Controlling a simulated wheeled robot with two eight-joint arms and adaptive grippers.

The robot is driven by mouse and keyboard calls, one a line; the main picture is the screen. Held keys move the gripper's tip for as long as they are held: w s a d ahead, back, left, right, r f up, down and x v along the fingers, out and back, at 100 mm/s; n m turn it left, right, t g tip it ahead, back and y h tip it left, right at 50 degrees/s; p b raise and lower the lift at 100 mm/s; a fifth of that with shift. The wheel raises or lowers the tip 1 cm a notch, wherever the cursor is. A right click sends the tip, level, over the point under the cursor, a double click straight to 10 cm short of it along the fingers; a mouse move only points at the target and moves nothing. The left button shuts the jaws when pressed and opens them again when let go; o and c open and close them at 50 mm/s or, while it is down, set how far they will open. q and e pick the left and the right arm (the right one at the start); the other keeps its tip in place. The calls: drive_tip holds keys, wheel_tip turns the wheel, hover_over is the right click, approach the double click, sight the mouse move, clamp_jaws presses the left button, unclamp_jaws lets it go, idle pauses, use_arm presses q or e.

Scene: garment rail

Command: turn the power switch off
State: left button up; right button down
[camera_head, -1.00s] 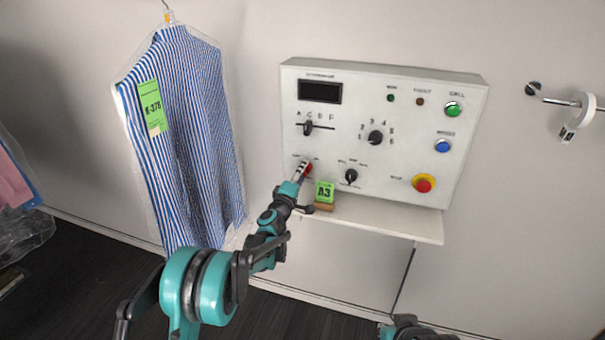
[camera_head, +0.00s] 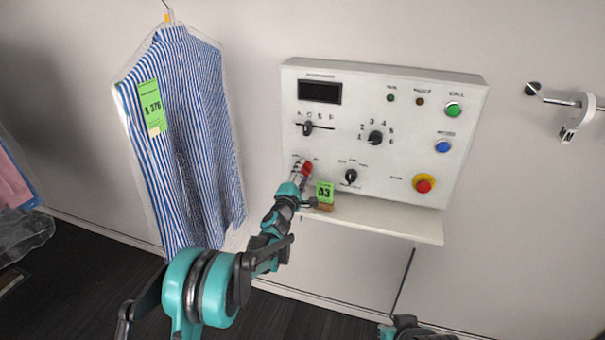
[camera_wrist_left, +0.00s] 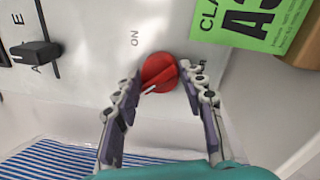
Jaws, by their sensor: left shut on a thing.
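The power switch is a red rotary knob (camera_head: 308,167) at the lower left of the white control panel (camera_head: 405,95). In the left wrist view the red knob (camera_wrist_left: 160,73) has a white pointer line on its face, and the word ON is printed to its upper left. My left gripper (camera_head: 303,172) is at the knob, its fingers (camera_wrist_left: 158,86) on either side of it and shut on it. Part of the knob is hidden by the gripper in the head view. My right gripper is not clearly in view; only a piece of my right arm shows at the bottom edge.
A green A3 tag (camera_head: 324,192) on a small block stands on the shelf (camera_head: 400,226), close right of the gripper. A black slider (camera_head: 308,128), black dials and buttons sit on the panel. A bagged striped shirt (camera_head: 185,130) hangs at the left.

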use_arm(q)
drive_tip(key=shift+f, duration=0.15)
drive_tip(key=o, duration=1.1)
drive_tip(key=v, duration=1.2)
